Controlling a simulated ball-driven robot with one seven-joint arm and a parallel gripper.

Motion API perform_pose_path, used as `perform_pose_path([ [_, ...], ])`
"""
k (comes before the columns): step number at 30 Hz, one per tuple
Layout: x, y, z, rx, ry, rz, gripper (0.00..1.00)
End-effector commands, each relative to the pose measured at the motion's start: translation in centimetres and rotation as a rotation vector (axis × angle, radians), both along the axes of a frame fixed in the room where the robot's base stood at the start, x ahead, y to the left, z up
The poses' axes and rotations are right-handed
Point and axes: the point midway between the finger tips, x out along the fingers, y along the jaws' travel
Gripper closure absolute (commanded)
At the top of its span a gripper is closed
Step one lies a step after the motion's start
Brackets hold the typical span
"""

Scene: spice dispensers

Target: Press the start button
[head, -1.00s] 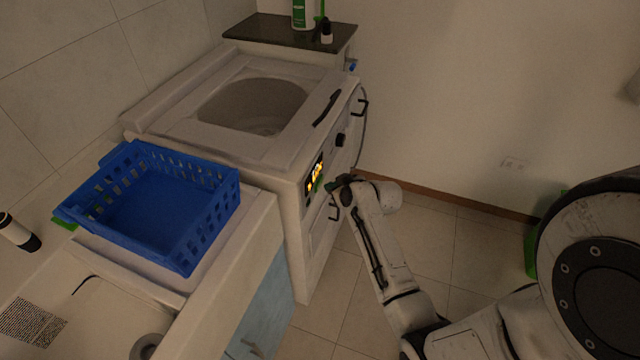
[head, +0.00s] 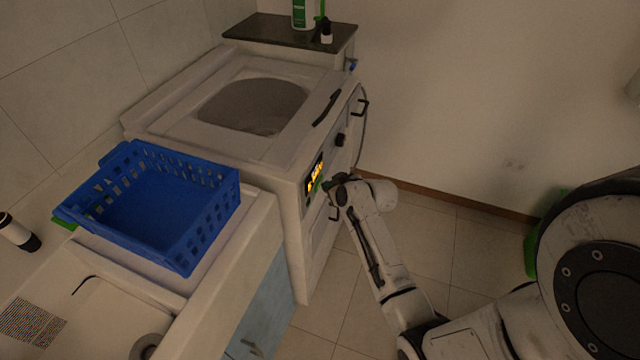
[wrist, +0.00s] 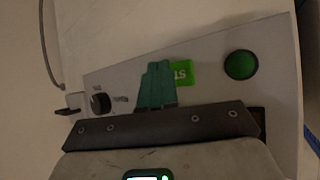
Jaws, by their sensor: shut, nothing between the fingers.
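The white top-loading machine (head: 215,130) has a front panel with a lit orange display (head: 316,172). In the wrist view the grey panel (wrist: 215,60) carries a round green button (wrist: 241,65). A green label (wrist: 181,74) reading "ST" shows left of the button, its left part hidden behind my fingers. My gripper (wrist: 155,70) has green fingers, shut and empty, over the panel left of the button. I cannot tell whether the fingertips touch the panel. In the head view my gripper (head: 332,186) is close to the machine's front, just right of the display.
A black knob (wrist: 100,102) is on the panel's left in the wrist view. A blue basket (head: 150,210) stands on the counter left of the machine. A dark shelf (head: 280,32) with bottles is behind. Floor (head: 440,225) right of the machine is clear.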

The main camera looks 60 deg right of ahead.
Motion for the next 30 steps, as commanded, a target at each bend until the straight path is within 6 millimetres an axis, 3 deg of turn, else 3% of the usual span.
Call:
perform_pose_path([
  [17,0.3,0.1,0.0,0.001,0.000,0.001,1.00],
  [30,-1.3,0.0,0.0,0.002,0.000,0.000,1.00],
])
